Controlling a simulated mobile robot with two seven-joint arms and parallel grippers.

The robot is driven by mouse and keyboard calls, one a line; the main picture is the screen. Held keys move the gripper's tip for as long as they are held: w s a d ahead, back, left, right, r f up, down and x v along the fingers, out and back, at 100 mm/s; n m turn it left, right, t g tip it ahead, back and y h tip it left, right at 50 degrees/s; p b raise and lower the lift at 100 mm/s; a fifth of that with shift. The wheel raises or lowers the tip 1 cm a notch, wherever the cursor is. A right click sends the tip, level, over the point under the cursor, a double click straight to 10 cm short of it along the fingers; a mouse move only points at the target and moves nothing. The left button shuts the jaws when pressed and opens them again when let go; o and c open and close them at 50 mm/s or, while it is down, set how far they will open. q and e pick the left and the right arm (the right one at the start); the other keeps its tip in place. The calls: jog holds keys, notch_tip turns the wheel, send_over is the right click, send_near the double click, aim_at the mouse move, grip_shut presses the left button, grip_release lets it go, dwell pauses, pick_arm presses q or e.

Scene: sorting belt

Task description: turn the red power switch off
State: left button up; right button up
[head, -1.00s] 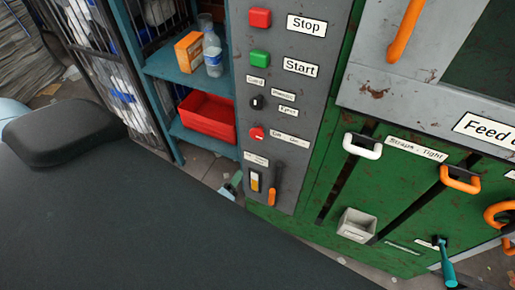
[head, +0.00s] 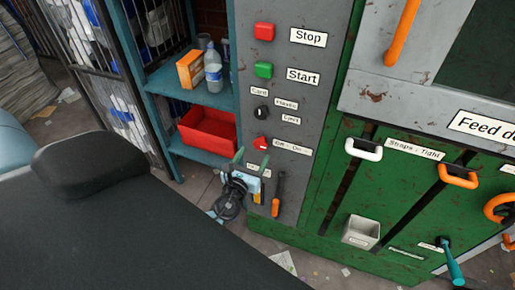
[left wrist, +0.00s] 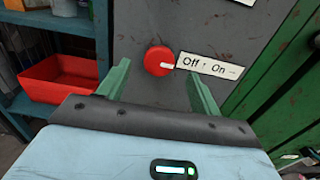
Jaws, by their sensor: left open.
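The red power switch (head: 261,143) is a round knob on the grey control panel, beside an "Off · On" label (head: 291,147). In the left wrist view the red switch (left wrist: 157,61) shows a white mark on its right side, towards the label. My left gripper (head: 251,161) is open, with green fingers, just below the switch in the head view. In the left wrist view its fingers (left wrist: 160,88) stand either side of the switch, with nothing between them. I cannot tell whether they touch the panel. My right gripper is not in view.
The panel also has a red Stop button (head: 264,32), a green Start button (head: 263,70), a black selector knob (head: 261,112) and an orange-handled lever (head: 276,196). A blue shelf with a red bin (head: 207,131) stands close on the left. The green machine front is on the right.

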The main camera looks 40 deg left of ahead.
aim_at(259, 145)
pick_arm(q)
jog(key=x, duration=0.3)
jog(key=shift+w+f, duration=0.1)
jog(key=shift+w, duration=0.15)
jog(key=shift+w+a, duration=0.15)
jog(key=shift+w, duration=0.3)
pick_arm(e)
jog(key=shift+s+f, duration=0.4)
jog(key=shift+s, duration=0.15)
pick_arm(q)
jog(key=c, duration=0.9)
jog(key=shift+c, duration=0.2)
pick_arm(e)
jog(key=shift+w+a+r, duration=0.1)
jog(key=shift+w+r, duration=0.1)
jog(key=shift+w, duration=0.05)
